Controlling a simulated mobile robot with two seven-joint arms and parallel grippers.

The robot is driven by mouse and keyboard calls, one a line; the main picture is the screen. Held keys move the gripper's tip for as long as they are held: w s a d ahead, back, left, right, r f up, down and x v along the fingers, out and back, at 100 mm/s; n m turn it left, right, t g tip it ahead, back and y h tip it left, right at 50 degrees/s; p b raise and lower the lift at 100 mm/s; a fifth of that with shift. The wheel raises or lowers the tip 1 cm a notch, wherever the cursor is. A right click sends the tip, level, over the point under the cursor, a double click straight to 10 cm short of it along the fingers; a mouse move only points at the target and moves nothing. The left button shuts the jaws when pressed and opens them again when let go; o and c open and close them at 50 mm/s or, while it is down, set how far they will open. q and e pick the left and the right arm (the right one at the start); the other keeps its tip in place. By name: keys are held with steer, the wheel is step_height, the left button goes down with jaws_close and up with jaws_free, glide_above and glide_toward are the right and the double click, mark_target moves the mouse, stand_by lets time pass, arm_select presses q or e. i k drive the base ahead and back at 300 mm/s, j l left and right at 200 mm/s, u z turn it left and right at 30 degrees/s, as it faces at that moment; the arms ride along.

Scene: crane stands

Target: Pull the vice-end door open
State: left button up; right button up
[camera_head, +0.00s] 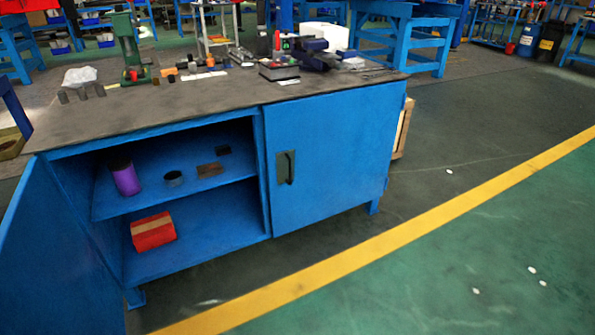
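A blue workbench cabinet (185,122) stands in front of me with two doors. The right door (335,150) is shut flat against the front. Its dark upright handle (286,167) sits near its left edge. The left door (55,255) stands wide open, swung out to the left toward me. A dark blue tool that looks like a vice (318,56) is on the bench top, above the right door. A green upright machine (128,45) stands at the top's left end. Neither of my grippers is in view.
Inside the open side, a purple cylinder (125,178), a dark ring (173,178) and small brown pieces lie on the shelf; a red box (153,231) sits below. Floor ahead and right is clear, crossed by a yellow line (400,240). Small white spots lie on it.

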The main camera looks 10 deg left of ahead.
mark_target(327, 154)
steer(key=i+l+u, duration=0.1)
steer(key=i+l, duration=0.2)
steer(key=i, duration=0.15)
steer(key=i+l+u, duration=0.1)
steer(key=i+l, duration=0.2)
steer(key=i, duration=0.15)
